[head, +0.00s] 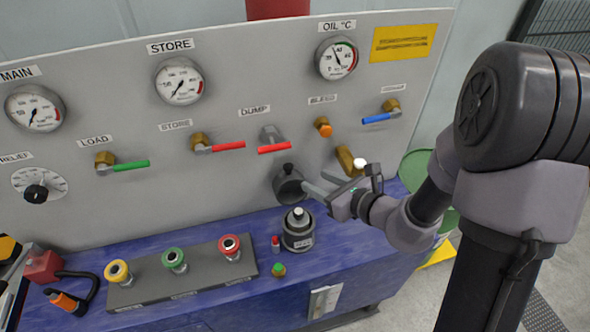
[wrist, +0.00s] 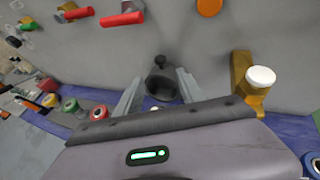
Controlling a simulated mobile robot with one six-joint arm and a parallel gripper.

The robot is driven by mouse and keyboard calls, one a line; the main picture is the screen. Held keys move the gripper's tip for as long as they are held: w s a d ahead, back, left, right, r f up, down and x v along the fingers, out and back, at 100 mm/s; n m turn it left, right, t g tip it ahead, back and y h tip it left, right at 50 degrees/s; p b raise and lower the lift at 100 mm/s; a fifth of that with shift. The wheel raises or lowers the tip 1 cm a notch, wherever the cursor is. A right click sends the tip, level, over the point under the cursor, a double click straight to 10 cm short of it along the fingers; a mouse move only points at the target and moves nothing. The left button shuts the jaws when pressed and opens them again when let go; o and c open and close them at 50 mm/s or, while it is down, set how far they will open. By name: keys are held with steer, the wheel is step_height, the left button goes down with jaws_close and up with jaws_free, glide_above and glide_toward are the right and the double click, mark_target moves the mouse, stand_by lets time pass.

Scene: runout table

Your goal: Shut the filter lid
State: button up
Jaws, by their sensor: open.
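The filter (head: 298,234) looks to be the dark canister with a pale top on the blue bench; its label is too small to read. The lid (head: 285,187) appears to be the dark round disc standing up behind it, close to the panel, with a black knob at its top edge. In the wrist view the lid (wrist: 163,87) shows between and beyond the fingers, knob uppermost. My gripper (head: 316,182) is open and empty, just right of the lid in the head view. It also shows in the wrist view (wrist: 160,76), where its body hides the canister.
A brass fitting with a white cap (head: 350,162) sits close beside my gripper. The red dump handle (head: 275,148) is above the lid. A small red-topped item (head: 275,243) and a green-topped one (head: 279,270) stand near the canister. A button box (head: 190,275) lies left.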

mark_target(291, 168)
steer(key=x, duration=1.1)
steer(key=shift+w+a+f+b, duration=0.1)
steer(key=shift+w+a+b, duration=0.15)
steer(key=shift+b, duration=0.1)
steer(key=shift+c, duration=0.5)
jaws_close()
